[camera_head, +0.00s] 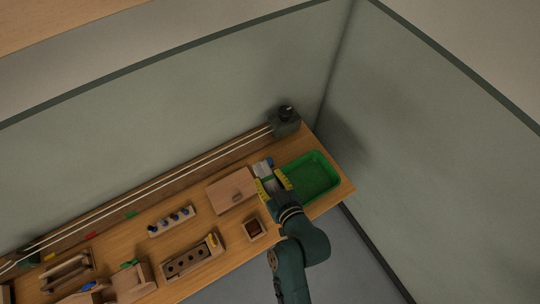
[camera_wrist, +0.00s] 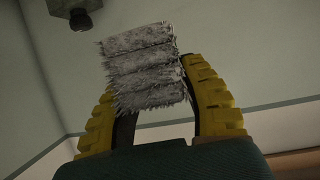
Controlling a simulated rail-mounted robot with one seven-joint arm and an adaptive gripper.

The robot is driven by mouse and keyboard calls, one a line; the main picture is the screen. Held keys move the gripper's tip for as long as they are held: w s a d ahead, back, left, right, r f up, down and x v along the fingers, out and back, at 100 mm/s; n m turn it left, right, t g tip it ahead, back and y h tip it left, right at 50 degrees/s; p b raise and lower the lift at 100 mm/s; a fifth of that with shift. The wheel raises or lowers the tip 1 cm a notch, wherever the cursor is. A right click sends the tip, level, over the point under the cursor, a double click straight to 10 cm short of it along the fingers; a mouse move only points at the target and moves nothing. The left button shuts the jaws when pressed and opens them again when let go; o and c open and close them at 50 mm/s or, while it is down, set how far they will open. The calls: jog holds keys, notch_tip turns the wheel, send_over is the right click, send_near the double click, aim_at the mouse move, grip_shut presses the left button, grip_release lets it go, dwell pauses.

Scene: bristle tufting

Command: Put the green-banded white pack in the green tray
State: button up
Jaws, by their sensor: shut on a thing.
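My gripper (camera_head: 273,185) has yellow fingers and is shut on a pale pack (camera_head: 264,170) at the right part of the bench. In the wrist view the pack (camera_wrist: 146,68) shows as rows of grey-white bristles between the yellow fingers (camera_wrist: 155,100). No green band can be made out on it in either view. The green tray (camera_head: 314,178) lies just right of my gripper, near the bench's right end. It looks empty. The pack is left of the tray, outside its rim; its height above the bench cannot be told.
A small blue patch shows beside the pack's far end. A wooden board (camera_head: 229,193) lies left of my gripper, and a small wooden box (camera_head: 254,228) is nearer the front edge. A dark device (camera_head: 285,120) stands at the back corner by the walls. Wooden holders fill the bench's left part.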

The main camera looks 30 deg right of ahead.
jog(key=w+d+f+m+h+b, duration=0.2)
jog(key=d+f+m+h+b, duration=0.2)
jog(key=d+f+b, duration=1)
jog(key=f, duration=0.3)
jog(key=f+b, duration=0.1)
jog(key=f, duration=0.2)
jog(key=d+f, duration=0.1)
jog(key=f, duration=0.3)
jog(key=shift+f+b, duration=0.55)
jog(key=shift+b, duration=0.2)
jog(key=shift+f, duration=0.15)
jog(key=o, duration=1.1)
jog(key=shift+g, duration=0.3)
